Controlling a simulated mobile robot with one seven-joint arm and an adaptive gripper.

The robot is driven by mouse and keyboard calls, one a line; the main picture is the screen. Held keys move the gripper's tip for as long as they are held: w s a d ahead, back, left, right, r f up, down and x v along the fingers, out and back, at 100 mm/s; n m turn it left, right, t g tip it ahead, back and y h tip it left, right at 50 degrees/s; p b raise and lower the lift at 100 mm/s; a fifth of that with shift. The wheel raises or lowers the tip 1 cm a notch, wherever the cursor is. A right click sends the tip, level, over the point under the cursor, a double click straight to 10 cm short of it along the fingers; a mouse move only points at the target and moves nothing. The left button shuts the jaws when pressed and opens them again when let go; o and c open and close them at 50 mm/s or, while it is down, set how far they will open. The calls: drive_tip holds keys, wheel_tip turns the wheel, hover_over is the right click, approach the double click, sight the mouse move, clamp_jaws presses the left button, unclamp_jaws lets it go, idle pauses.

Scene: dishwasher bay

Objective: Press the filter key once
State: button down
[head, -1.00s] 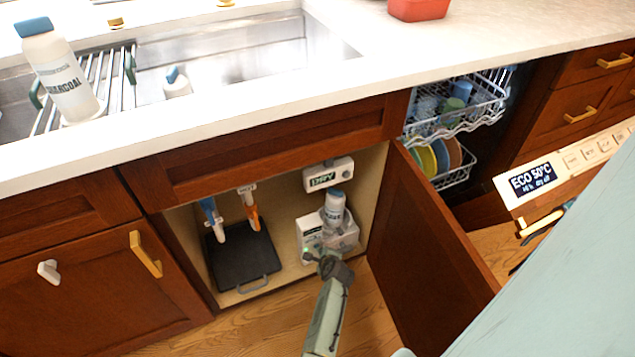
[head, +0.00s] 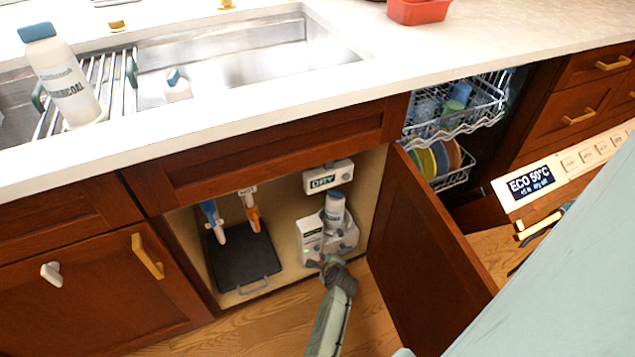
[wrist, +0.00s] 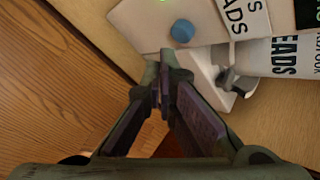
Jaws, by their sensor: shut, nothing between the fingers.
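A white wall unit (head: 311,228) stands inside the open cabinet under the sink, with a small green light and a round blue button (wrist: 182,30). No lettering marks this button as the filter key in these views. A bottle (head: 334,207) with a blue-grey cap sits upright in the unit; its lettering, partly cut off, shows in the wrist view (wrist: 285,57). My gripper (wrist: 165,72) is shut and empty, its tips just short of the blue button in the wrist picture. In the head view my gripper (head: 331,262) is at the unit's lower front. Contact is not visible.
The open cabinet door (head: 425,240) stands right of my arm. A box marked DRY (head: 328,178) is above the unit. A dark tray (head: 243,262) and two hanging tools are to the left. A dishwasher panel reading ECO 50°C (head: 532,183) is at the right.

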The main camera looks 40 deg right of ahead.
drive_tip(key=s, duration=0.2)
drive_tip(key=s+a+p, duration=0.1)
drive_tip(key=s, duration=0.1)
drive_tip(key=shift+s, duration=0.3)
drive_tip(key=shift+a+f, duration=0.1)
idle(0.5)
